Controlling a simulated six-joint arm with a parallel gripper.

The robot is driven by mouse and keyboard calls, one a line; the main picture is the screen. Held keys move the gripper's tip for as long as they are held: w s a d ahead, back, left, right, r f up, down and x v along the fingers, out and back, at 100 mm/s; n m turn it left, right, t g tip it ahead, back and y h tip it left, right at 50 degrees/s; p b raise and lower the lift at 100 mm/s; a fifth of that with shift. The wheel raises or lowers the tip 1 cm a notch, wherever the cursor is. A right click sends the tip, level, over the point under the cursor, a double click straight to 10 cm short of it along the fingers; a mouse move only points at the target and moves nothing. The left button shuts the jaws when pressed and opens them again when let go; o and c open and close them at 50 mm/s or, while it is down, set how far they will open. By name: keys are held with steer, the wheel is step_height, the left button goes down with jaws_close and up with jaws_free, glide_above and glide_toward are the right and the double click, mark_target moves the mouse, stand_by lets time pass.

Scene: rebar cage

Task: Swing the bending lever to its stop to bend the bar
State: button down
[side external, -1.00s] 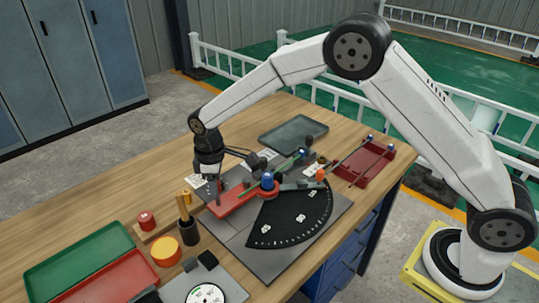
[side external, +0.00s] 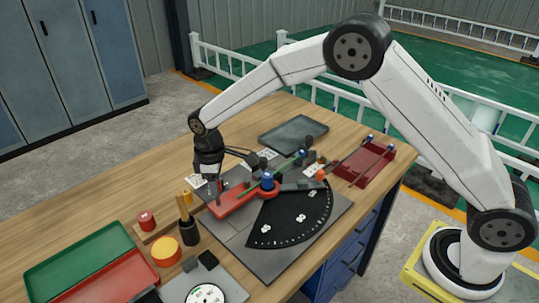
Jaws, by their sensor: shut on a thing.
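The red bending lever (side external: 238,200) reaches left from the blue centre pin (side external: 267,181) on the grey bender plate (side external: 273,266). My gripper (side external: 213,196) points down at the lever's left end and is shut on its handle; the fingers hide most of that handle. The green bar (side external: 285,166) runs from near the pin toward the back right. Its exact bend is too small to tell. The black angle scale (side external: 290,222) fans out to the front right of the pin. An orange knob (side external: 320,174) is at the scale's back right.
A red bin (side external: 365,163) with bars stands at the back right, and a dark tray (side external: 293,136) lies behind the bender. A black cup (side external: 188,232), an orange cylinder (side external: 165,250), a dial (side external: 206,295), and green (side external: 75,255) and red (side external: 110,280) trays are at front left.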

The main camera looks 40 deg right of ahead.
steer(key=shift+s, duration=0.1)
stand_by(0.4)
steer(key=shift+s+a+r+n, duration=0.1)
steer(key=shift+s+a+n, duration=0.15)
steer(key=shift+s+n, duration=0.7)
steer(key=s+d+n, duration=0.4)
steer(key=s+n, duration=0.6)
steer(key=s, duration=0.2)
steer(key=s+d+n, duration=0.4)
steer(key=d+n, duration=0.8)
steer(key=d, duration=0.2)
steer(key=shift+d, duration=0.3)
steer(key=shift+n, duration=0.25)
steer(key=shift+w, duration=0.1)
